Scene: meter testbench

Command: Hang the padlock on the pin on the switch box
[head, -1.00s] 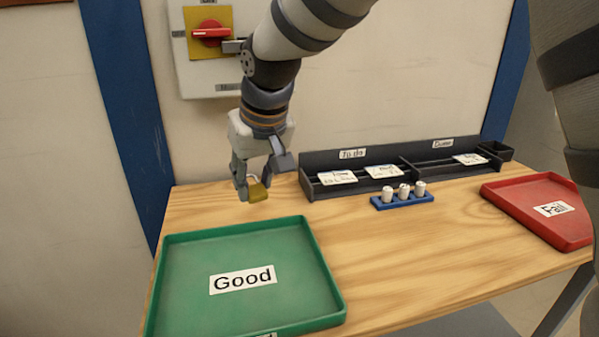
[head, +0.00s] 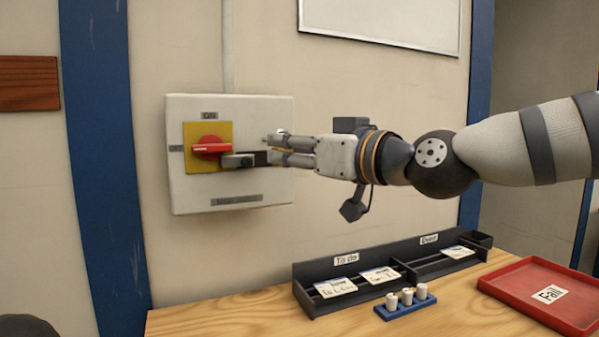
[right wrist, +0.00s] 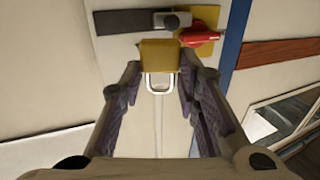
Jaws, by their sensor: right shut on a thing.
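The switch box (head: 235,190) is a pale box on the wall with a yellow plate (head: 190,167), a red rotary handle (head: 205,149) and a grey metal piece with a dark bar (head: 238,160) beside it. My right gripper (head: 273,149) reaches in from the right, its fingers at the box's right side near that bar. In the right wrist view my right gripper (right wrist: 160,68) is shut on the padlock. The padlock (right wrist: 160,55) has a brass body and a silver shackle (right wrist: 160,84); the body appears close to the bar (right wrist: 130,21). Contact cannot be told. The padlock is hidden in the head view.
Below on the wooden table (head: 220,321) are a black label rack (head: 300,272), a blue holder (head: 402,308) with white pieces and a red Fail tray (head: 505,293). The wall around the box is clear.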

